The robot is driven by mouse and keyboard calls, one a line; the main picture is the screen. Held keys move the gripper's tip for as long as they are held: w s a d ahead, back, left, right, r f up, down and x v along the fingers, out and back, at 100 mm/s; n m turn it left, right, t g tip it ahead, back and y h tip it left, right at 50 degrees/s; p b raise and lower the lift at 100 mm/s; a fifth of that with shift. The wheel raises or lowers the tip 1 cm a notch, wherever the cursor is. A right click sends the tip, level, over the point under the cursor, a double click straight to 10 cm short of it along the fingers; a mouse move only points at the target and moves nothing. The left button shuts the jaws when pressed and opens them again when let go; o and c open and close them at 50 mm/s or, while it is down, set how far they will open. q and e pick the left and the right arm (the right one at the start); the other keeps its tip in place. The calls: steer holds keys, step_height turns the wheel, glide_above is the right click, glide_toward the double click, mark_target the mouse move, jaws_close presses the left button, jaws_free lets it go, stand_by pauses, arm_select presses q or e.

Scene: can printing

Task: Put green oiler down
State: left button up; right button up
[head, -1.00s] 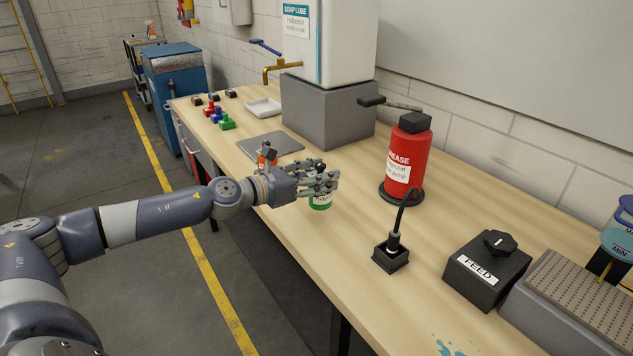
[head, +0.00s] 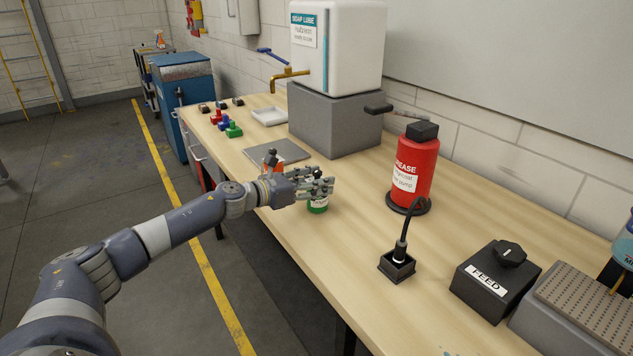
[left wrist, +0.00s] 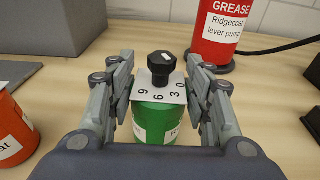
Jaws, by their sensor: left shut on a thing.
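The green oiler (left wrist: 158,122) has a green body, a pale plate with numbers on top and a black knob. My left gripper (left wrist: 160,92) is shut on it, a finger on each side. In the head view the oiler (head: 317,206) shows below the fingers of my left gripper (head: 318,187), near the front edge of the workbench. It looks upright, with its base at or very close to the bench top; contact is not clear. My right gripper is not in view.
An orange-red oiler (head: 287,153) stands just left of the hand, by a grey mat (head: 300,150). The red grease pump (head: 415,170) stands behind to the right. A black socket with a cable (head: 397,266) and a FEED box (head: 493,282) lie farther right. Bare wood (head: 345,222) lies between.

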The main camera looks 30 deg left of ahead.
arm_select(q)
steer(key=shift+f+b, duration=0.1)
steer(key=shift+b, duration=0.2)
steer(key=o, duration=1.3)
steer(key=shift+c, duration=0.2)
